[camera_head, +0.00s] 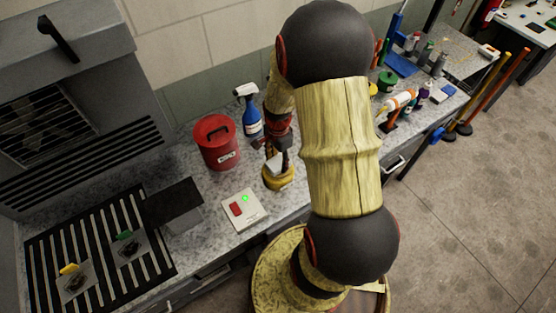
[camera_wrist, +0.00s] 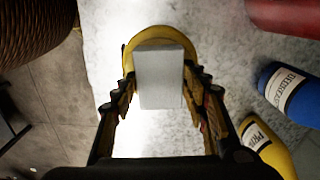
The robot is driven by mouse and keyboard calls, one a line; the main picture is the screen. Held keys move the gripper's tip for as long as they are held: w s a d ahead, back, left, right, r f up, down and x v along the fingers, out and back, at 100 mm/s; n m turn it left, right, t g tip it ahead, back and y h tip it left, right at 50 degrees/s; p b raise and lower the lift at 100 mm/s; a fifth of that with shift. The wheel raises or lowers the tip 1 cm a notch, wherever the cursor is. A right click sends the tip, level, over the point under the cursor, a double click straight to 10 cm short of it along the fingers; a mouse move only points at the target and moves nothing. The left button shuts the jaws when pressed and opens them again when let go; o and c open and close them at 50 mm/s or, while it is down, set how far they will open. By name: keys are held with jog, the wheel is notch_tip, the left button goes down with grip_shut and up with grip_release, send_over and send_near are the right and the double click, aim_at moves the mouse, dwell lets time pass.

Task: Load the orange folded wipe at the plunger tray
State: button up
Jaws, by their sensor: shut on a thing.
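My gripper (camera_wrist: 160,95) is shut on a pale grey-white rectangular block (camera_wrist: 160,75), which looks like a folded wipe. I see no orange on it. In the head view my gripper (camera_head: 276,150) points down and the pale block (camera_head: 274,164) shows just under it. A round yellow dish-like thing (camera_head: 277,183), perhaps the plunger tray, stands on the counter directly below. In the wrist view its yellow rim (camera_wrist: 131,48) shows around the far end of the block, which hides its middle. I cannot tell whether block and dish touch.
A red can (camera_head: 216,150) and a blue spray bottle (camera_head: 250,118) stand behind and left of my gripper. A switch box (camera_head: 245,211) with a green light is in front. A slotted table (camera_head: 60,220) is far left.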

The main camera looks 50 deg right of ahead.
aim_at(278, 162)
jog(key=shift+r+p, duration=2.45)
jog(key=shift+r, duration=1.1)
